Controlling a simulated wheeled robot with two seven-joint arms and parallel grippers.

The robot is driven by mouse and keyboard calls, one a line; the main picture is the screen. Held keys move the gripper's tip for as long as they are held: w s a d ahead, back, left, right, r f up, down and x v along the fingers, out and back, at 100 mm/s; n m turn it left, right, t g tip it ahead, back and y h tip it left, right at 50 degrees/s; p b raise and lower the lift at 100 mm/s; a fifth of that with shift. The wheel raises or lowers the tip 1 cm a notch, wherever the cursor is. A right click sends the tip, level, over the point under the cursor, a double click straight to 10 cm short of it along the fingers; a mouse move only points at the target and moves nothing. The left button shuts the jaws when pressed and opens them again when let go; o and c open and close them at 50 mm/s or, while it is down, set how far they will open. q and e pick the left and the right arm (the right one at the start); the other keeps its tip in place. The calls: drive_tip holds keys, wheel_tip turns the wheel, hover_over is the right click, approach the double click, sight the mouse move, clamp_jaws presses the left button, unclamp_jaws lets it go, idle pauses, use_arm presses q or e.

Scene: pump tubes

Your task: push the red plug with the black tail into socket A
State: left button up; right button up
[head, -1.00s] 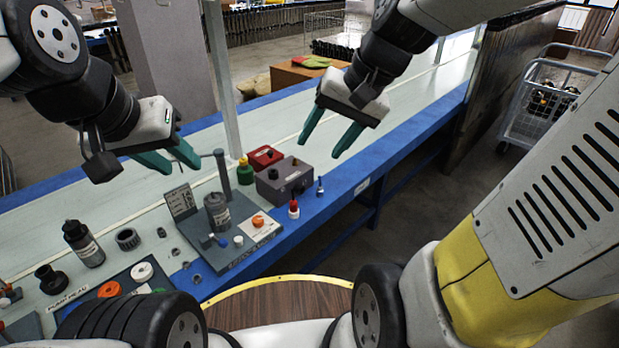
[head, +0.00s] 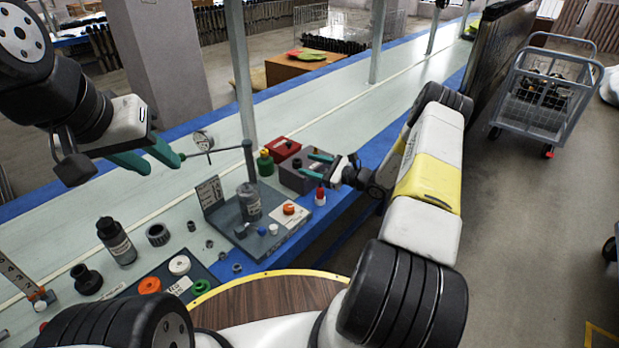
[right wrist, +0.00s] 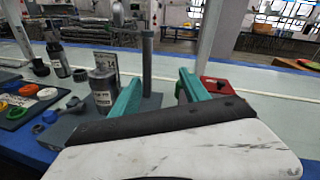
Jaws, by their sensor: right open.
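A small upright item (head: 320,195) with a red top and white lower part stands on the bench's blue front edge; whether it is the red plug is unclear, and no black tail is discernible. The dark grey box (head: 290,180) stands behind it; no socket lettered A is legible. My right gripper (head: 310,167) is open at the grey box, its teal fingers partly covering it. In the right wrist view both fingers (right wrist: 158,92) are spread, and nothing shows clearly held. My left gripper (head: 164,168) is open and empty above the bench at left.
A red box (head: 283,149) and a green-and-yellow bottle (head: 265,162) stand behind the grey box. A pump stand with a grey cylinder (head: 249,202) and a tall post is to the left. Bottles, rings and caps lie farther left. The far bench is clear.

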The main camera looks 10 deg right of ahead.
sight(320, 195)
drive_tip(key=d+f+m+t+h, duration=0.1)
drive_tip(key=d+f+m, duration=0.1)
drive_tip(key=f, duration=0.2)
drive_tip(key=d+f+m+t+h, duration=0.2)
drive_tip(key=f+m, duration=0.1)
drive_tip(key=f, duration=0.2)
drive_tip(key=d+f+m+t+h, duration=0.1)
drive_tip(key=d+f+m+h, duration=0.1)
drive_tip(key=f, duration=0.3)
drive_tip(key=shift+s+d+m+t, duration=0.15)
drive_tip(key=shift+d+m+t, duration=0.25)
drive_tip(key=shift+d, duration=0.15)
drive_tip(key=shift+w+a+f, duration=0.1)
drive_tip(key=shift+w+f, duration=0.05)
drive_tip(key=shift+w, duration=0.15)
drive_tip(key=x, duration=0.7)
drive_tip(key=shift+s+a+f, duration=0.2)
drive_tip(key=shift+a+f, duration=0.1)
drive_tip(key=shift+f, duration=0.05)
drive_tip(key=shift+c, duration=0.4)
clamp_jaws()
